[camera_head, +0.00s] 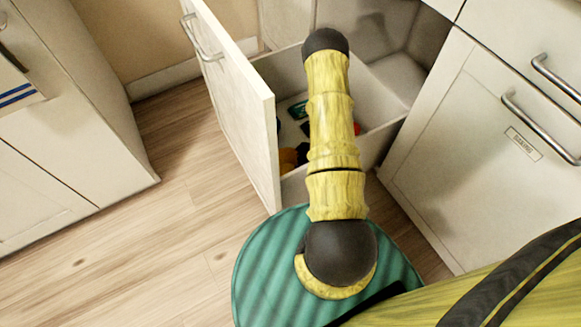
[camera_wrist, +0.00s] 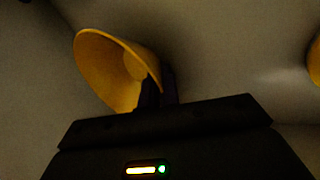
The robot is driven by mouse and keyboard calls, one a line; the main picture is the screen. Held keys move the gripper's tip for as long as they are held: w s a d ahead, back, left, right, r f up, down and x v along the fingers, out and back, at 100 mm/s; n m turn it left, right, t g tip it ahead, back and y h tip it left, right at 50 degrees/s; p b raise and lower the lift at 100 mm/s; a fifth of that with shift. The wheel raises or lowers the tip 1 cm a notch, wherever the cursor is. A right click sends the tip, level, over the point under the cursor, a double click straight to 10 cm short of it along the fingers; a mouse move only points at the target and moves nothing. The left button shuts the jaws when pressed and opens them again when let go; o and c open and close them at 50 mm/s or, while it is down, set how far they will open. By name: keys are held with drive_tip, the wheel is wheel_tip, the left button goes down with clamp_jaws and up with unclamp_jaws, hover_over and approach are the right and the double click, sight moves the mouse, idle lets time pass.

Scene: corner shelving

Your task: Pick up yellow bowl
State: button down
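The yellow bowl (camera_wrist: 108,68) shows in the wrist view, left of the middle, tilted with its opening partly toward the camera. My gripper (camera_wrist: 159,86) has its two dark fingers close together at the bowl's right edge, one on each side of the wall, and looks shut on it. The view is dark, so the contact is hard to see. In the head view my arm covers the gripper. Orange-yellow items (camera_head: 289,157) show low in the open drawer (camera_head: 241,98); I cannot tell whether one is this bowl.
Another yellow thing (camera_wrist: 315,62) is cut off at the wrist view's right edge. Green and red items lie in the drawer. A cabinet (camera_head: 480,140) with bar handles stands close on the right, another (camera_head: 70,110) on the left. The wooden floor (camera_head: 170,220) between is clear.

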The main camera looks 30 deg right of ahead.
drive_tip(key=shift+r, duration=0.1)
wheel_tip(320, 180, up, 10)
drive_tip(key=p, duration=0.5)
drive_tip(key=shift+p, duration=0.3)
